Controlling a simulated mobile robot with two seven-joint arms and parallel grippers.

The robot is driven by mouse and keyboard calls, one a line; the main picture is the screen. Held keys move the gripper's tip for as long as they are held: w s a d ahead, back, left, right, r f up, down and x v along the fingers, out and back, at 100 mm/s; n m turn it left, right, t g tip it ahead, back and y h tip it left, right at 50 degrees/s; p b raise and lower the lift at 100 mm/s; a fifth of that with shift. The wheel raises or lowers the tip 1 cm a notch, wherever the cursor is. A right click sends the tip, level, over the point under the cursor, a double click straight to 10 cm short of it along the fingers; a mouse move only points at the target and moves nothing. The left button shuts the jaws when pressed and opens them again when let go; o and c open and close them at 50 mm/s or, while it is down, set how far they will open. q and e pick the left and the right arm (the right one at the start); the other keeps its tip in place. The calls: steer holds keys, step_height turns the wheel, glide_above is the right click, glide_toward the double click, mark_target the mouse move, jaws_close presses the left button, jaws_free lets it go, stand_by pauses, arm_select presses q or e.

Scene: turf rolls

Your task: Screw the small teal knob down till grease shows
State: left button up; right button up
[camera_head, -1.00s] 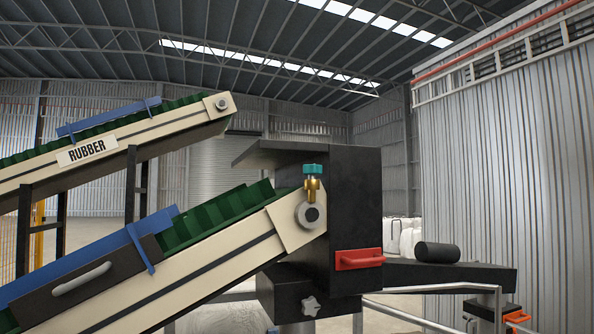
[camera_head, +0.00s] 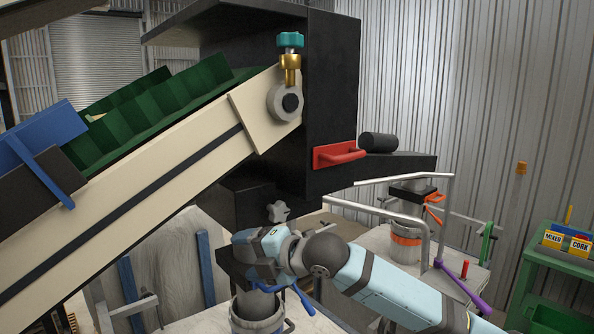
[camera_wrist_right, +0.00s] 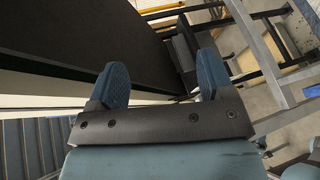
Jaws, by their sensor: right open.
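The small teal knob (camera_head: 290,40) sits upright on a brass fitting (camera_head: 291,68), above the grey round bearing (camera_head: 286,103) at the upper end of the cream conveyor (camera_head: 200,155). No grease can be made out at this size. My right gripper (camera_head: 243,244) is low in the head view, below the bearing and the black housing, well apart from the knob. The right wrist view shows its two blue fingers (camera_wrist_right: 163,82) spread with nothing between them. The knob is not seen in the wrist view. My left gripper is not in view.
A black housing (camera_head: 335,85) with a red handle (camera_head: 340,153) stands right of the knob. A grey star knob (camera_head: 278,211) is under it, close to my right gripper. A green shelf (camera_head: 560,275) is at far right.

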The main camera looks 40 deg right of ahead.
steer(key=s+d+r+n+t, duration=0.1)
steer(key=s+d+r+n, duration=0.15)
steer(key=r, duration=0.55)
steer(key=s+d+r+n+h, duration=0.1)
steer(key=d+r+n, duration=0.15)
steer(key=r, duration=0.55)
steer(key=s+d+r+n+t, duration=0.1)
steer(key=d+r+n, duration=0.1)
steer(key=r+n, duration=0.35)
steer(key=n+t+p, duration=0.1)
steer(key=n+t, duration=0.1)
steer(key=n, duration=0.2)
glide_toward(301, 36)
steer(key=shift+h, duration=0.3)
steer(key=p+x, duration=0.3)
steer(key=x, duration=0.6)
steer(key=shift+w+a, duration=0.1)
steer(key=shift+a, duration=0.15)
steer(key=shift+w+a, duration=0.1)
steer(key=shift+w, duration=0.4)
steer(key=shift+c, duration=1.3)
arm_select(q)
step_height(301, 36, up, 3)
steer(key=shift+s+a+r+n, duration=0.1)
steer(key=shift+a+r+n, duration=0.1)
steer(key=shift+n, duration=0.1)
arm_select(e)
steer(key=c, duration=0.7)
